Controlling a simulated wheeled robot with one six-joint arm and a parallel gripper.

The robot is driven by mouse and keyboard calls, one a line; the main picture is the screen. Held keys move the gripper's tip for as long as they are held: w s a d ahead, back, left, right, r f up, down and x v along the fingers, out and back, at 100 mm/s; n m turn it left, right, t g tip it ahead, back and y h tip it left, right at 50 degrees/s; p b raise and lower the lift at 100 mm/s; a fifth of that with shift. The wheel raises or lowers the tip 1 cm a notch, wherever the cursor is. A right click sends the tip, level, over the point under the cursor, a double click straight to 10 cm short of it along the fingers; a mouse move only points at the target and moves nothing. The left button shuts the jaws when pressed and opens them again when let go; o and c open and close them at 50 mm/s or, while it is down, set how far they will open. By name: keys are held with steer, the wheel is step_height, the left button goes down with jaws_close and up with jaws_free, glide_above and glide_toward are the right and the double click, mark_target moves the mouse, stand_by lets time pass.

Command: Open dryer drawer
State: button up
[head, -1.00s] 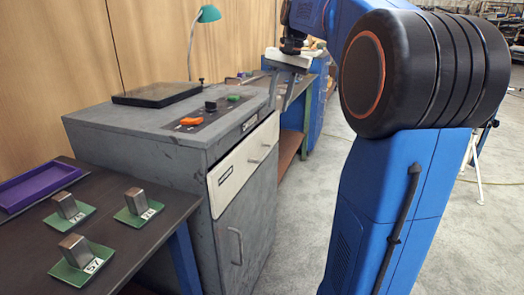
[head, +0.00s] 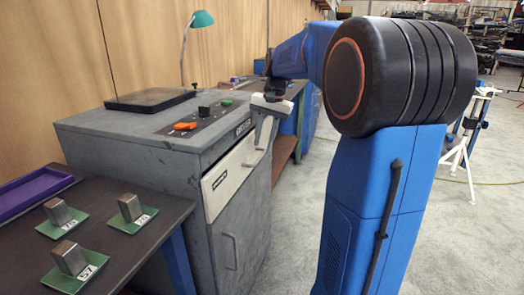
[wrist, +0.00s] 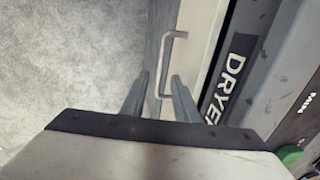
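The dryer is a grey cabinet (head: 165,150) with a white drawer front (head: 222,182) near its top. In the wrist view the drawer front (wrist: 205,35) carries a metal bar handle (wrist: 174,34), beside a "DRYER" label. The drawer looks shut.
An orange knob (head: 185,126), a green button (head: 227,102) and a black plate (head: 150,98) are on the cabinet top. A lower door with its own handle (head: 231,251) is below the drawer. A table (head: 120,242) with metal blocks stands left.

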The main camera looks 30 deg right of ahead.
mark_target(261, 156)
steer(key=shift+w+a+f, duration=0.15)
steer(key=shift+f, duration=0.9)
steer(key=shift+w+a+f, duration=0.1)
steer(key=shift+w+f, duration=0.05)
steer(key=shift+f, duration=0.9)
jaws_close()
